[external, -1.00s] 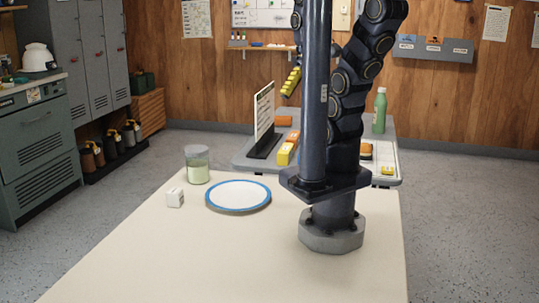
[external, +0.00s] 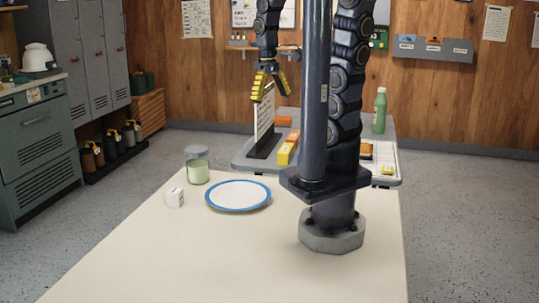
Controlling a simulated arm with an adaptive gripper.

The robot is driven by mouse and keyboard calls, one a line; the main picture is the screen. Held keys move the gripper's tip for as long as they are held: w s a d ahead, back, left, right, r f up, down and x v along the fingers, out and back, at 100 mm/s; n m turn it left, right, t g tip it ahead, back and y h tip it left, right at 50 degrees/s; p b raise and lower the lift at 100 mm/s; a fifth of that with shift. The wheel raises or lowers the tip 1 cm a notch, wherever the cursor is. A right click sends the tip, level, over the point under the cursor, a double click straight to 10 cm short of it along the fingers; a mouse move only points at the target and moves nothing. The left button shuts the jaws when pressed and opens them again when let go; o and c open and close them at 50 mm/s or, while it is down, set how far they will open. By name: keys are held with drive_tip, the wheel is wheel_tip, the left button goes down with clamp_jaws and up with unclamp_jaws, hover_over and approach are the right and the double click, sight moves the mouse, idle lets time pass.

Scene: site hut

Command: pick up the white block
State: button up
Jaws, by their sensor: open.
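My gripper (external: 270,90) has yellow fingers and hangs pointing down, high up and beyond the plate, in front of the upright sign in this view. It is open, with nothing seen between its fingers.
A white plate with a blue rim (external: 238,195) lies right of the block. A glass jar with pale green contents (external: 197,165) stands behind the block. An upright sign (external: 264,122), orange and yellow items and a green bottle (external: 380,110) stand on the grey table behind. The table's front is clear.

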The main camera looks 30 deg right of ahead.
drive_tip(key=w+a+f+n, duration=0.4)
drive_tip(key=w+a+f, duration=0.4)
drive_tip(key=w+a, duration=0.25)
drive_tip(key=n+t, duration=0.1)
drive_tip(key=n, duration=0.2)
hover_over(174, 190)
wheel_tip(174, 190, down, 12)
drive_tip(key=shift+s+r, duration=0.1)
drive_tip(key=shift+a+f, duration=0.15)
drive_tip(key=shift+f, duration=0.2)
wheel_tip(174, 190, down, 8)
drive_tip(key=shift+r, duration=0.25)
drive_tip(key=c, duration=1.2)
